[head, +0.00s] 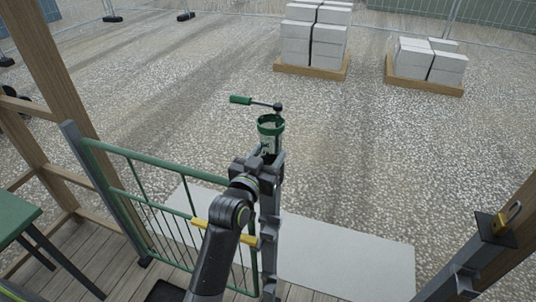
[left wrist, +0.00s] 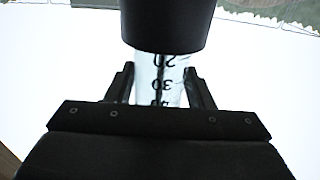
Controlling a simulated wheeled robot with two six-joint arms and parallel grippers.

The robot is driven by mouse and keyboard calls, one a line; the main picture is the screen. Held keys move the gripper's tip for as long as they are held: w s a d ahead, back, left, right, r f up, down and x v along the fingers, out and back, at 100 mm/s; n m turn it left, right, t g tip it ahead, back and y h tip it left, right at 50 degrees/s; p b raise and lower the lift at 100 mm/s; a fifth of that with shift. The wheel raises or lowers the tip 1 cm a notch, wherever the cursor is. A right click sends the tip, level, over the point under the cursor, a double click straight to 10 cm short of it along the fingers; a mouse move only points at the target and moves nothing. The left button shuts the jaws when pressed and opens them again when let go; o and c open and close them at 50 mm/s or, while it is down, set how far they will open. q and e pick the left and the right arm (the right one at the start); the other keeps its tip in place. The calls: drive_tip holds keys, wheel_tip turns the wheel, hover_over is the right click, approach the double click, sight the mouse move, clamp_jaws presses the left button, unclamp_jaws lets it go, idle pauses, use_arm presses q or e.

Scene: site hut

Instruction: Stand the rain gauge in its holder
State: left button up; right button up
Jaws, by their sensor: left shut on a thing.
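The rain gauge is a clear tube with black number marks and a wide green top (head: 270,124). In the left wrist view its tube (left wrist: 160,80) stands between my fingers, with the wide top, dark there, nearest the camera. My left gripper (head: 267,160) is shut on the tube and holds the gauge about upright above the grey gate post (head: 269,225). I cannot make out the holder; the gripper and gauge cover the post's top. Whether the gauge's lower end touches anything is hidden. My right gripper is not in view.
A green handle (head: 240,100) on a thin rod with a dark knob shows just behind the gauge. A green barred gate (head: 165,195) stands left of the post. Another grey post (head: 480,255) with a padlock stands right. A green table (head: 25,213) is left. Block pallets lie far off.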

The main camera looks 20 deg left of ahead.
use_arm(q)
drive_tip(key=shift+f, duration=0.2)
drive_tip(key=shift+f, duration=0.15)
drive_tip(key=o, duration=1)
drive_tip(key=shift+o, duration=0.2)
drive_tip(key=shift+r, duration=0.3)
drive_tip(key=shift+s+f, duration=0.15)
drive_tip(key=shift+s, duration=0.1)
drive_tip(key=s+a+b, duration=0.1)
drive_tip(key=s+b, duration=0.3)
drive_tip(key=s, duration=0.7)
drive_tip(key=shift+s+a, duration=0.15)
drive_tip(key=shift+s, duration=0.1)
